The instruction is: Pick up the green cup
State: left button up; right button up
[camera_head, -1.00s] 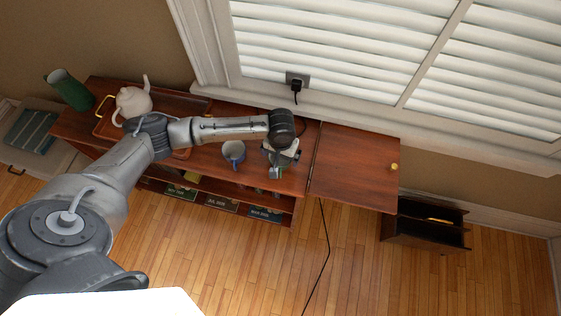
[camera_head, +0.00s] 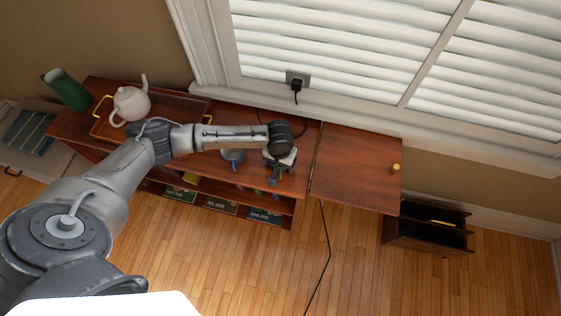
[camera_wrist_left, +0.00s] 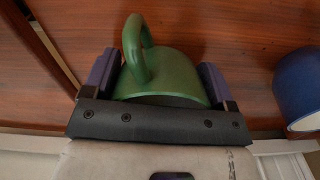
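The green cup (camera_wrist_left: 165,78) fills the gap between the fingers of my left gripper (camera_wrist_left: 158,80) in the left wrist view, its handle pointing away from the palm. One finger is on each side of the cup, very close to its wall; I cannot tell whether both press on it. In the head view my left gripper (camera_head: 276,178) points down over the right part of the wooden cabinet top (camera_head: 210,165) and hides the green cup. My right gripper is not in view.
A blue cup (camera_head: 232,155) stands just left of the gripper; it also shows in the left wrist view (camera_wrist_left: 300,88). A white teapot (camera_head: 130,103) and a dark green pitcher (camera_head: 68,92) stand farther left. The hinged leaf (camera_head: 355,165) to the right is clear.

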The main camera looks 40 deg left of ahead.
pick_arm(q)
jog(key=c, duration=0.5)
jog(key=shift+r, duration=0.1)
jog(key=shift+c, duration=0.2)
